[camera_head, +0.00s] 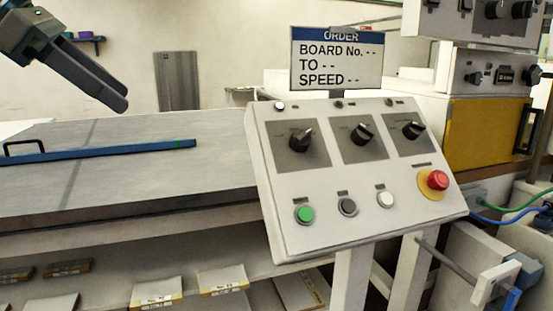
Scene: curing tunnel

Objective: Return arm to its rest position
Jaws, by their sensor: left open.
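My left gripper (120,98) comes in from the upper left, raised above the grey table top (150,165). Its dark fingers point down and to the right, apart from everything and with nothing between them. The fingers overlap in this view, so their gap is hard to see. My right gripper is not in view.
A slanted control panel (345,235) stands at centre right, with three black knobs, several buttons and a red mushroom button (437,180). An order sign (337,62) rises behind it. A blue bar with a black handle (100,152) lies on the table. Boards (222,280) lie on the shelf below.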

